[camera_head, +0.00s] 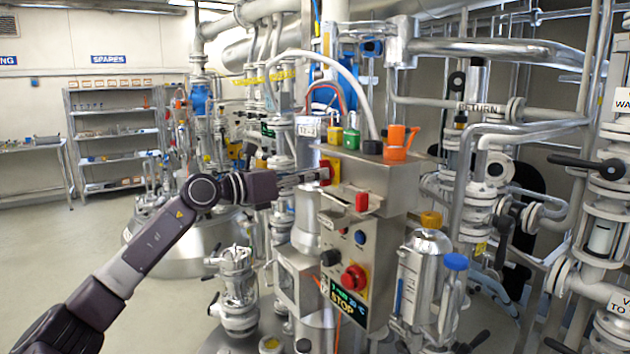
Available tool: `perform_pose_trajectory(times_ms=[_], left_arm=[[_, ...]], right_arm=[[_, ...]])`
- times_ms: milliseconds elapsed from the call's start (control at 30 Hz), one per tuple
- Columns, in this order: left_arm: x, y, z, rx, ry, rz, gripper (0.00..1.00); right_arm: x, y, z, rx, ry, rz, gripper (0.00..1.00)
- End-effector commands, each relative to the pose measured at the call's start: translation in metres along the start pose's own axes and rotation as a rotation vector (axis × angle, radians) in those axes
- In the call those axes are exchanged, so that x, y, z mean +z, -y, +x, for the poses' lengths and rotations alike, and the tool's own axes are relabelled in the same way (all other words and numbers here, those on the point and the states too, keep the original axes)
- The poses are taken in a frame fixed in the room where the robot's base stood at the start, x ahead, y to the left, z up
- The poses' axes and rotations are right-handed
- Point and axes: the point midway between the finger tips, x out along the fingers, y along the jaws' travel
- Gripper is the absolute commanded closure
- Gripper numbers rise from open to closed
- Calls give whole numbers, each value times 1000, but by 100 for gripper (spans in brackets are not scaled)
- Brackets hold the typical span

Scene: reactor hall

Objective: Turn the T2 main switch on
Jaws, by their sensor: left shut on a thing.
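The T2 main switch (334,171) is a red handle on a yellow plate, at the upper left side of a steel control box (383,175) in the middle of the head view. My left arm comes in from the left, and my left gripper (312,176) reaches the switch from the left side. Its fingers are shut on the red handle, which they partly hide. The handle's exact angle is too small to tell. My right gripper is not in view.
The box front carries a red stop knob (354,278) and a small display. A steel bottle (424,270) stands at the right front. Pipes and valves crowd around; the floor at left (60,250) is free.

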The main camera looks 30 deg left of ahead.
Motion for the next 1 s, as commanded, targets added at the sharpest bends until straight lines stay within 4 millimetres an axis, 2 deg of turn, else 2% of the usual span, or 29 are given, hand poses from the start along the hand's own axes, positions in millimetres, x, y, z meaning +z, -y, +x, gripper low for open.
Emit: perform_pose_trajectory(times_ms=[33, 300, 867, 900, 1000], left_arm=[[-5, 0, 1, -1, -7, 26, 100], [-5, 0, 1, -3, -8, 128, 100], [-5, 0, 1, -3, -10, 159, 100], [-5, 0, 1, -3, -10, 159, 89], [-4, 0, 1, -3, -9, 158, 78]], right_arm=[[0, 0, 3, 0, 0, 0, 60], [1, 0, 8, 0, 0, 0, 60], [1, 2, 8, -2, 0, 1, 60], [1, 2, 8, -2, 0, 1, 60], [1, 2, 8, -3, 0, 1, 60]])
